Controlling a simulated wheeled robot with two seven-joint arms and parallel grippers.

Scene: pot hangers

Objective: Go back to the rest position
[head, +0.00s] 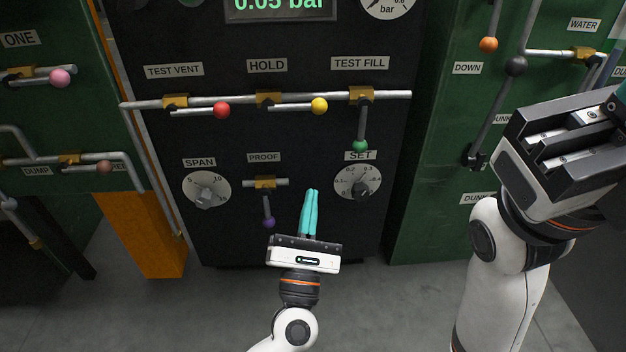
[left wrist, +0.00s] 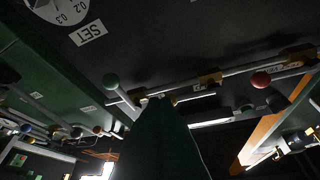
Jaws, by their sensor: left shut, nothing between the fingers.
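My left gripper (head: 312,193) has its teal fingers shut together with nothing between them. It points up in front of the black panel (head: 325,135), between the PROOF valve (head: 266,184) and the SET dial (head: 357,182). In the left wrist view my dark closed fingers (left wrist: 156,105) fill the lower middle, and the green knob (left wrist: 111,81) shows beside them. My right gripper (head: 620,95) is at the right edge, with only a bit of a teal finger showing. Its fingertips are out of view.
A pipe (head: 215,102) with a red knob (head: 221,110), a yellow knob (head: 319,105) and a green-knobbed lever (head: 360,146) crosses the panel. The SPAN dial (head: 207,190) is at left. Green cabinets with more levers flank it. Grey floor (head: 225,310) is clear below.

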